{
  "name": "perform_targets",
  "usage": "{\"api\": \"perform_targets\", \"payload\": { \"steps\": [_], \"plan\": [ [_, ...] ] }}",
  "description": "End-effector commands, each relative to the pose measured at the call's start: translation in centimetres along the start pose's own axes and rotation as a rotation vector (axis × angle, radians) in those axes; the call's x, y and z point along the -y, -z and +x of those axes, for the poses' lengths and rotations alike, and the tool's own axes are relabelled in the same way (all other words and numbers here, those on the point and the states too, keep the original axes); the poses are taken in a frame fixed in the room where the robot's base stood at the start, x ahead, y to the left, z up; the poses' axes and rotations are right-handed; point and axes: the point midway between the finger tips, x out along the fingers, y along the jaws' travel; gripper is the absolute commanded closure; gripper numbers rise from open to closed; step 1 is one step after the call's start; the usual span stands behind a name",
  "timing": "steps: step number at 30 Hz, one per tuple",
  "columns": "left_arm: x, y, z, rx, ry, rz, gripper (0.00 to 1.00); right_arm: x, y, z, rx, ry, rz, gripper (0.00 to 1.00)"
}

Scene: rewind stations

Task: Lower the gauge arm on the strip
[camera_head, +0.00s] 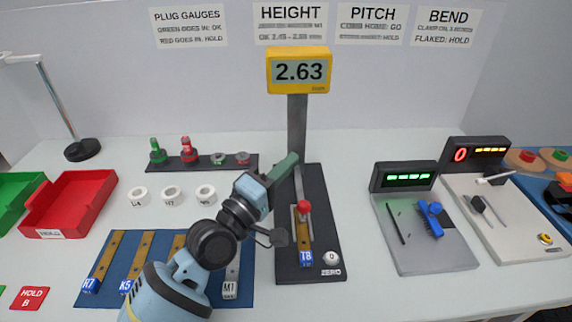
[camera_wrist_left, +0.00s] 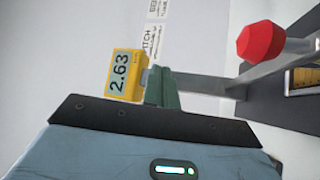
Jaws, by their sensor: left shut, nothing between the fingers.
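The gauge stand (camera_head: 333,255) has a dark base, a grey post and a yellow display (camera_head: 300,70) reading 2.63. Its metal gauge arm (camera_head: 299,183) runs forward to a red knob (camera_head: 304,207). The strip (camera_head: 304,235), brassy with a blue T8 tag, lies on the base under the knob. Whether the arm's tip touches it is hard to tell. My left gripper (camera_head: 290,160) is shut and empty, left of the gauge arm near the post. In the left wrist view its green fingers (camera_wrist_left: 162,88) are together, with the red knob (camera_wrist_left: 261,43) to their right.
A blue mat (camera_head: 110,298) with several tagged strips lies left of the stand, partly behind my left arm. White rings (camera_head: 171,195), a plug rack (camera_head: 216,163) and a red tray (camera_head: 75,202) are farther left.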

Motion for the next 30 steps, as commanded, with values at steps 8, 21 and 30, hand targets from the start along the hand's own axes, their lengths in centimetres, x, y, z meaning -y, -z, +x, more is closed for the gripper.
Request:
{"api": "perform_targets", "payload": {
  "steps": [8, 21, 30],
  "plan": [
    [0.1, 0.0, -1.3, -0.001, 0.002, 0.0, 1.0, 0.0, -0.2, 0.1, 0.002, 0.0, 0.0, 1.0],
    [0.1, 0.0, -7.3, 0.0, 0.001, 0.001, 1.0, 0.0, -0.8, 0.4, 0.011, 0.001, 0.001, 1.0],
    [0.0, 0.0, -7.8, 0.0, 0.0, 0.0, 1.0, 0.0, -0.6, 0.5, 0.007, 0.001, 0.001, 1.0]
  ]
}}
